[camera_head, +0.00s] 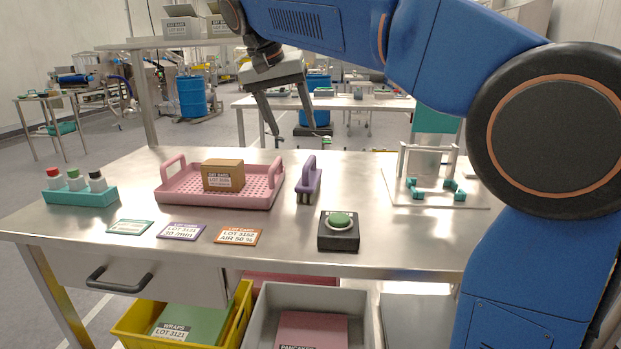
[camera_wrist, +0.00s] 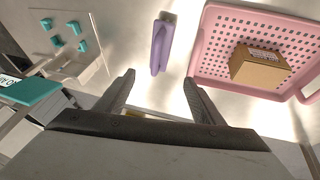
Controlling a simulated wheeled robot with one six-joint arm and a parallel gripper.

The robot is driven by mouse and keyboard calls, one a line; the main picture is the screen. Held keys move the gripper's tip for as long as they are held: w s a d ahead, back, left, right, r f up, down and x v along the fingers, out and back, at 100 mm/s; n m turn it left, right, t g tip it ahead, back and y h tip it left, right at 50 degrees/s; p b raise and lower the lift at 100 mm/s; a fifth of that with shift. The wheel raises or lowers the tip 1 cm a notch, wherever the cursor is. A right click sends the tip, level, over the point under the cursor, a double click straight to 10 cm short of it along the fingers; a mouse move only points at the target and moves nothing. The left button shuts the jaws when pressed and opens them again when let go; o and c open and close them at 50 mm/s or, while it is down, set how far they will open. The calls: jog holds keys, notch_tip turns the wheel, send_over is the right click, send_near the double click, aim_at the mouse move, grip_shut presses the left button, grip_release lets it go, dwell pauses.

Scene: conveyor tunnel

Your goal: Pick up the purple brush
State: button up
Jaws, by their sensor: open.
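The purple brush (camera_head: 309,182) lies on the steel table, just right of the pink tray, with its handle arching up and dark bristles at its near end. It also shows in the wrist view (camera_wrist: 161,42), at the top centre, ahead of the fingers and in line with the gap between them. My gripper (camera_head: 296,137) is above the far part of the table, apart from the brush. Its two fingers (camera_wrist: 157,88) are spread open with nothing between them.
The pink tray (camera_head: 172,197) holds a cardboard box (camera_head: 223,176). A green-button box (camera_head: 338,231) stands in front of the brush. A white fixture with teal blocks (camera_head: 436,190) is at right. Cards (camera_head: 181,231) and a teal bottle rack (camera_head: 80,196) are at left.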

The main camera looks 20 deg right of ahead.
send_over(309, 184)
jog(key=w, duration=0.5)
notch_tip(309, 184, down, 10)
jog(key=shift+w+d+r, duration=0.1)
jog(key=shift+w+r, duration=0.05)
jog(key=shift+s+x, duration=0.2)
jog(key=shift+x, duration=2.8)
jog(key=c, duration=1.2)
